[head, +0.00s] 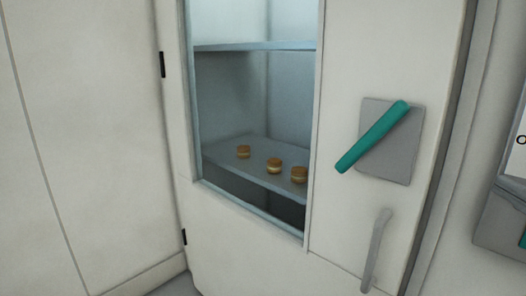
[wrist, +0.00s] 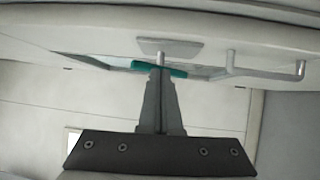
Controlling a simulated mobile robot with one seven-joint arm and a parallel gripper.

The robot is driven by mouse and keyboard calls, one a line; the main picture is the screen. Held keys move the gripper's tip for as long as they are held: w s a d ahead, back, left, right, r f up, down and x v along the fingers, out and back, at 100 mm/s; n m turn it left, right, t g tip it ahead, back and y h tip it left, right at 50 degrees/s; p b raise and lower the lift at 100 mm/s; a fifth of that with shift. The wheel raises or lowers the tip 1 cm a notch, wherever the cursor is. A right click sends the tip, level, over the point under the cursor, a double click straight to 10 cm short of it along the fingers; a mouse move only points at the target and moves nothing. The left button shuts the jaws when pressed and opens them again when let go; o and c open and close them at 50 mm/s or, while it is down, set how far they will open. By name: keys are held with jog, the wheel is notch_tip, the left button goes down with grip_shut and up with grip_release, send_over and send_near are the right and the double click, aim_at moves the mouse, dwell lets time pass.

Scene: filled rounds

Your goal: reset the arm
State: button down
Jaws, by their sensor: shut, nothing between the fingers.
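My gripper (wrist: 157,72) shows in the wrist view with its two fingers together and nothing between them. It is not in the head view. Beyond the fingertips, a teal lever (wrist: 178,72) on a grey plate (wrist: 170,46) shows partly hidden behind them. I cannot tell the gap between fingers and lever. In the head view the same teal lever (head: 372,136) lies slanted across its grey plate (head: 398,165) on a white door (head: 345,235).
The door has a window; behind it, filled rounds (head: 274,166) sit on a shelf (head: 255,172), with another shelf (head: 255,46) above. A grey bar handle (head: 376,250) is below the lever; it also shows in the wrist view (wrist: 265,74). A grey box (head: 500,222) stands at the right edge.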

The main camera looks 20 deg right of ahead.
jog(key=w+d+r+m+h, duration=0.1)
jog(key=w+r+m+h, duration=0.4)
jog(key=w+m, duration=0.3)
jog(key=w+a+f+m+g+h, duration=0.1)
jog(key=w+a+f+m+g, duration=0.4)
jog(key=f+m, duration=0.15)
jog(key=s+a+f+m+g+y, duration=0.1)
jog(key=s+a+f+g+y, duration=0.25)
jog(key=a+f, duration=0.65)
jog(key=s+a+f+m+g+y, duration=0.25)
jog(key=a+f+g, duration=0.35)
jog(key=a, duration=0.8)
notch_tip(320, 180, up, 16)
jog(key=w+t+p, duration=0.1)
jog(key=p, duration=1.5)
jog(key=shift+d+f+n+y, duration=0.15)
jog(key=shift+d+n+y, duration=0.15)
jog(key=shift+d, duration=0.15)
jog(key=shift+d, duration=0.1)
